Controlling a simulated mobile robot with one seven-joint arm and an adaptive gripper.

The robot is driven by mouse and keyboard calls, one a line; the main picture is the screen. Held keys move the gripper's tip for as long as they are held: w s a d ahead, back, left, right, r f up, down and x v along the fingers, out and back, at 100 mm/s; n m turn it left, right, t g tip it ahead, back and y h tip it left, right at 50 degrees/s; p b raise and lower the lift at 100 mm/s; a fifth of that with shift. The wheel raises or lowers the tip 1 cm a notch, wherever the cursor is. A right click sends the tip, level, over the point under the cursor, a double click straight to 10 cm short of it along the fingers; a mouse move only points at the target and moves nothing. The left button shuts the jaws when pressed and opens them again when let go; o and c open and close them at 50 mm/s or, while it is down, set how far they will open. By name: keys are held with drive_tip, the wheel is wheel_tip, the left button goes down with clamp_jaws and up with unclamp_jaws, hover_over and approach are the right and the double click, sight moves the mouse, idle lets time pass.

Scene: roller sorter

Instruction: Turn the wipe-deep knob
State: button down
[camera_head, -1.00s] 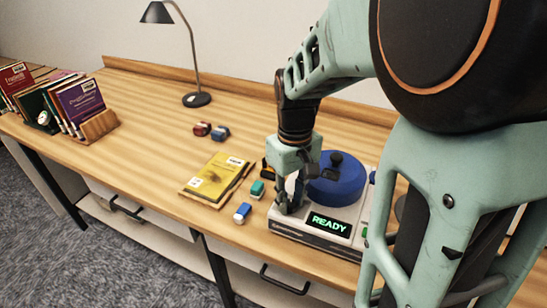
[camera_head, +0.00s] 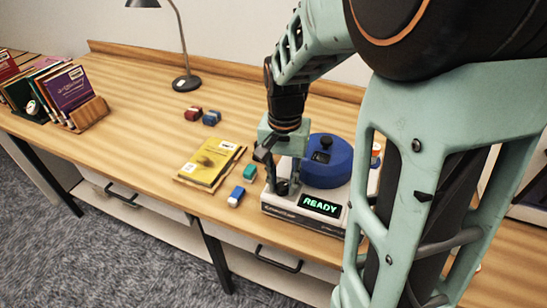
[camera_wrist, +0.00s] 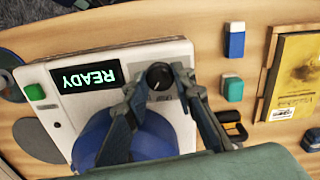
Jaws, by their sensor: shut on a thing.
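The device is a white box (camera_head: 332,220) with a round blue lid (camera_head: 326,165) and a display (camera_head: 320,204) reading READY in green. A dark round knob (camera_wrist: 158,76) sits on the device's top beside the display, in the wrist view. My gripper (camera_head: 282,187) points down at that corner of the device. In the wrist view its two fingers (camera_wrist: 156,82) stand on either side of the knob and are closed on it. In the head view the fingers partly hide the knob. A green button (camera_wrist: 35,92) is on the other side of the display.
A blue-and-white block (camera_head: 236,196), a teal block (camera_head: 249,172) and a yellow book (camera_head: 209,162) lie left of the device. A lamp (camera_head: 187,83) and a wooden book holder (camera_head: 89,114) stand farther back. The table's middle is mostly clear.

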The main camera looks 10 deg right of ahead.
sight(282, 186)
drive_tip(key=shift+m, duration=0.7)
drive_tip(key=c, duration=1.6)
unclamp_jaws()
drive_tip(key=shift+r, duration=0.1)
wheel_tip(282, 186, up, 12)
drive_tip(key=shift+a, duration=0.1)
